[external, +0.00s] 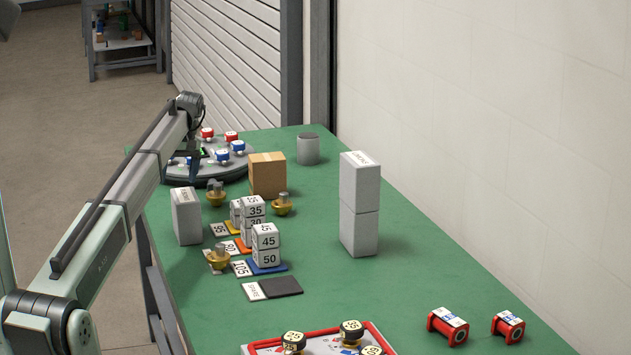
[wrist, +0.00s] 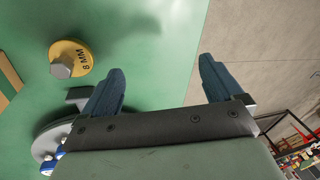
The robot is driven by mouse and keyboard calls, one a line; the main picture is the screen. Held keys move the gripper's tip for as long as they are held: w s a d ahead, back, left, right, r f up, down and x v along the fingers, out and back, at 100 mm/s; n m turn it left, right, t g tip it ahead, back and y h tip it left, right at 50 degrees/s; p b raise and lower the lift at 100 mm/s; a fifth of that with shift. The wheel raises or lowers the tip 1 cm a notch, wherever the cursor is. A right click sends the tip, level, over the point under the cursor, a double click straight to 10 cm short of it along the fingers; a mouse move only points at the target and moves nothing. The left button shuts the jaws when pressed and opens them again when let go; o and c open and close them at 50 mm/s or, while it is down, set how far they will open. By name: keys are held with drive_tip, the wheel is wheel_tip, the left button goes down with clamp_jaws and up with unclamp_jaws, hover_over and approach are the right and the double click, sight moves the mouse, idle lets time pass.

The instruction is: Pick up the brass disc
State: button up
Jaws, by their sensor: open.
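Several brass discs with grey hex studs stand on the green table: one (external: 216,197) by the cardboard box, one (external: 282,206) to its right, and one (external: 219,260) nearer the number blocks. The wrist view shows one brass disc (wrist: 83,52) marked "8 MM", lying on the green surface at upper left, outside the jaws. It seems to be the one near the turntable. My gripper (wrist: 162,66) is open, with two blue fingers apart and nothing between them. In the external view my wrist is over the table's far left edge; its fingertips are not clear.
A round turntable (external: 210,175) with red and blue knobs lies near my wrist. A cardboard box (external: 267,177), a white block (external: 187,217), number blocks (external: 266,247) and a tall grey stack (external: 359,205) stand around the discs. The table's right middle is clear.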

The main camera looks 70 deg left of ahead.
drive_tip(key=w+d+r+t, duration=0.1)
drive_tip(key=w+d+r, duration=0.2)
drive_tip(key=w, duration=0.6)
drive_tip(key=w+d+r+t, duration=0.1)
drive_tip(key=w+d+r, duration=0.15)
drive_tip(key=w, duration=0.65)
drive_tip(key=n, duration=0.1)
hover_over(282, 193)
drive_tip(key=w, duration=0.1)
drive_tip(key=shift+t, duration=0.3)
wheel_tip(282, 193, down, 7)
drive_tip(key=shift+a+f, duration=0.1)
drive_tip(key=shift+f, duration=0.1)
drive_tip(key=shift+s+f, duration=0.2)
drive_tip(key=shift+f, duration=1.1)
drive_tip(key=shift+s+f, duration=0.2)
drive_tip(key=shift+f, duration=1.1)
drive_tip(key=c, duration=1.2)
drive_tip(key=shift+r, duration=0.15)
